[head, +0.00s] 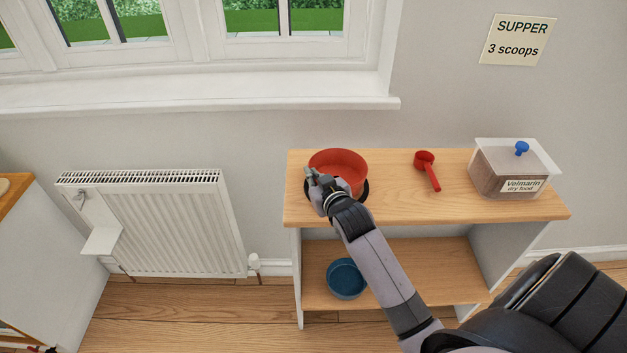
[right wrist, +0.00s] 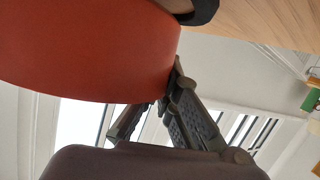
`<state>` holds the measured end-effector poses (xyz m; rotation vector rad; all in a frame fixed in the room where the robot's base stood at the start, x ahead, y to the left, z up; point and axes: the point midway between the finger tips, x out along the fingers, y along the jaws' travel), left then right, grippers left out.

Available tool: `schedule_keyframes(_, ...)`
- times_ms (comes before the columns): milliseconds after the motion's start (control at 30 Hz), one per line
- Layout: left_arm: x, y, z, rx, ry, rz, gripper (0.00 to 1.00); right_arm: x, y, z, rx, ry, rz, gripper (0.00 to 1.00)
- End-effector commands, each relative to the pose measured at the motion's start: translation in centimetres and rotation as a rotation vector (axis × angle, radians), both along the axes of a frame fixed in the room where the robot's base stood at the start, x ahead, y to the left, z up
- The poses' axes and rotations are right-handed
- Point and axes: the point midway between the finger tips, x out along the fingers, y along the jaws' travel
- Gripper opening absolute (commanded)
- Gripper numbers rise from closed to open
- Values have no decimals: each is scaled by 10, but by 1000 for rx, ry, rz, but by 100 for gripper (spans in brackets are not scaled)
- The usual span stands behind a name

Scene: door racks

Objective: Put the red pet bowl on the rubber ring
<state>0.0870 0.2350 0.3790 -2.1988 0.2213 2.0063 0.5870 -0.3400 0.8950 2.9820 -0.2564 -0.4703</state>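The red pet bowl (head: 338,163) is upright over the black rubber ring (head: 365,190) at the left end of the shelf unit's wooden top. The ring shows at both sides below the bowl. In the right wrist view the bowl's red wall (right wrist: 90,45) fills the upper left, with part of the ring (right wrist: 205,12) by its base. I cannot tell whether the bowl sits fully on the ring. My right gripper (head: 312,173) is at the bowl's front left side. Its fingers (right wrist: 160,105) are close to the wall, one partly hidden; their grip is unclear. My left gripper is out of view.
A red scoop (head: 426,165) and a clear dry food box (head: 497,172) with a blue knob stand to the right on the wooden top (head: 405,205). A blue bowl (head: 346,278) is on the lower shelf. A radiator (head: 155,220) is at left, and a window sill (head: 200,95) above.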

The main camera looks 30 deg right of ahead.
Motion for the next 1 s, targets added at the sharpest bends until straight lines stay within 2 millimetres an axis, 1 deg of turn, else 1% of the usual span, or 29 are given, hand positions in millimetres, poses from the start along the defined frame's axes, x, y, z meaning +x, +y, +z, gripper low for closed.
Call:
schedule_keyframes(33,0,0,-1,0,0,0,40,0,0,-7,0,0,0,0)
schedule_keyframes(100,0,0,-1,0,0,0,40,0,0,-12,0,-2,0,0)
schedule_keyframes(400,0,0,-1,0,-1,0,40,0,0,-14,0,-3,0,0)
schedule_keyframes(500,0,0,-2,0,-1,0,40,0,0,-17,0,-2,0,0)
schedule_keyframes(533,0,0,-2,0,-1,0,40,0,0,-18,0,-1,0,4)
schedule_keyframes(833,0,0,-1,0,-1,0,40,0,0,-17,0,-1,0,24)
schedule_keyframes(867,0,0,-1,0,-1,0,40,0,0,-17,0,-1,0,25)
schedule_keyframes(1000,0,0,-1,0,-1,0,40,0,0,-17,0,-1,0,25)
